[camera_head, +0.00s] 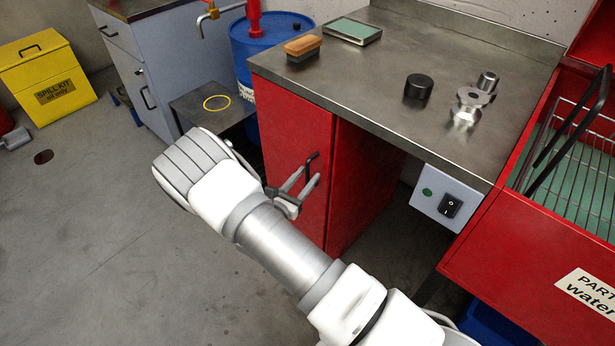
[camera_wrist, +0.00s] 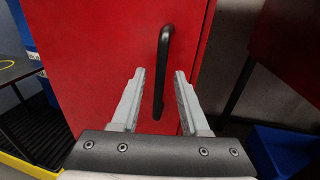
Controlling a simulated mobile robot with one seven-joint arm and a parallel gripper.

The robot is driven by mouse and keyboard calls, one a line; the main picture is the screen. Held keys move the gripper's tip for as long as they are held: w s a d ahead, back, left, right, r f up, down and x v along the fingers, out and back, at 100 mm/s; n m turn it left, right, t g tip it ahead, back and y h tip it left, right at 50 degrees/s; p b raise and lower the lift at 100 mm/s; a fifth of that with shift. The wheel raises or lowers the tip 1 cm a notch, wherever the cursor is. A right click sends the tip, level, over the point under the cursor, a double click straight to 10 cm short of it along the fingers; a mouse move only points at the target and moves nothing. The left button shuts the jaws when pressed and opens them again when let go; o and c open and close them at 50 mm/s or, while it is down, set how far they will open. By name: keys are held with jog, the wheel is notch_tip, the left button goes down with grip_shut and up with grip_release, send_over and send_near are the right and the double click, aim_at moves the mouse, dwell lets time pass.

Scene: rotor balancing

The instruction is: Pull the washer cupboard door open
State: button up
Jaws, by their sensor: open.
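The washer cupboard door (camera_head: 290,140) is a red panel under the steel bench, and it looks shut. Its black bar handle (camera_head: 309,168) stands upright near the door's right edge. My gripper (camera_head: 304,183) is open in front of the door, with its fingertips close to the handle. In the wrist view the handle (camera_wrist: 163,70) runs up and down between the two fingers of my gripper (camera_wrist: 160,78), apart from both. The red door (camera_wrist: 100,60) fills much of that view. How deep the fingers reach past the handle I cannot tell.
The steel bench top (camera_head: 395,75) carries a brush (camera_head: 303,47), a black cylinder (camera_head: 418,88) and metal parts. A switch box (camera_head: 447,197) hangs under its front edge. A low table (camera_head: 212,108) and a blue drum (camera_head: 268,45) stand left.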

jog(key=shift+w+d, duration=0.3)
jog(key=shift+w, duration=0.15)
grip_shut()
dwell(1.2)
